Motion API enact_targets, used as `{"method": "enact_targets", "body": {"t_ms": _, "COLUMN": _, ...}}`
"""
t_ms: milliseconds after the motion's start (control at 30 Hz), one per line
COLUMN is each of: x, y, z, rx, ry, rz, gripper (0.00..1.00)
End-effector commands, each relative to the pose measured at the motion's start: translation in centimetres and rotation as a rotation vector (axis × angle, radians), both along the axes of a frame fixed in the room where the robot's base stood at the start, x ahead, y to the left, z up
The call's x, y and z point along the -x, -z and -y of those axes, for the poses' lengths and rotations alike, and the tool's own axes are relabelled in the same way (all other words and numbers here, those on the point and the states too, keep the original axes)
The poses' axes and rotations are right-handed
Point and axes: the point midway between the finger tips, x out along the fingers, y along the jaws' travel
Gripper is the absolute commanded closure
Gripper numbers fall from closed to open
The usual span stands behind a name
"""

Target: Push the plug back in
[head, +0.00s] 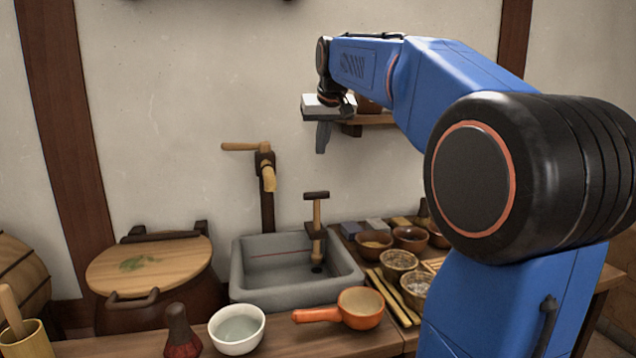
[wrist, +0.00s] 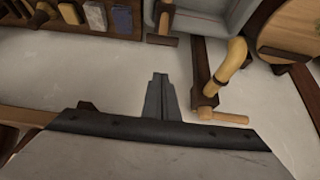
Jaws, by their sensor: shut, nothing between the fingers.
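The plug (head: 317,212) is a wooden rod with a dark crossbar handle, standing upright at the right side of the grey stone sink (head: 243,293). Its rod passes through a dark block, and its lower end is near a dark spot on the sink floor; I cannot tell whether it sits in the drain. In the wrist view the plug's handle (wrist: 161,40) shows at the top, beside the sink (wrist: 206,8). My gripper (head: 320,148) is shut and empty, pointing down, above the plug and apart from it. Its fingers also show in the wrist view (wrist: 160,82).
A wooden tap (head: 267,170) with a side lever rises behind the sink, left of the plug. A wall shelf (head: 375,119) is behind my gripper. A white bowl (head: 237,330), an orange-handled ladle (head: 358,308) and several small bowls crowd the counter. A lidded tub (head: 150,265) stands left.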

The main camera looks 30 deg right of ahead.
Motion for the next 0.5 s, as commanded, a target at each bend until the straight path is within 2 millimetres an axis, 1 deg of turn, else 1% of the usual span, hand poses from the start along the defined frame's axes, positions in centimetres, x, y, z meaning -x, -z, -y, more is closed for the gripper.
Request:
{"method": "enact_targets", "body": {"t_ms": 167, "x": 0.0, "y": 0.1, "z": 0.0, "rx": 0.000, "ry": 0.000, "rz": 0.000, "gripper": 1.00}}
{"method": "enact_targets", "body": {"t_ms": 267, "x": -0.3, "y": 0.6, "z": 0.1, "rx": 0.000, "ry": 0.000, "rz": -0.001, "gripper": 1.00}}
{"method": "enact_targets", "body": {"t_ms": 367, "x": -0.9, "y": 1.5, "z": 0.2, "rx": -0.001, "ry": 0.000, "rz": -0.003, "gripper": 1.00}}
{"method": "enact_targets", "body": {"t_ms": 500, "x": -2.1, "y": 3.4, "z": 0.6, "rx": -0.001, "ry": 0.000, "rz": -0.004, "gripper": 1.00}}
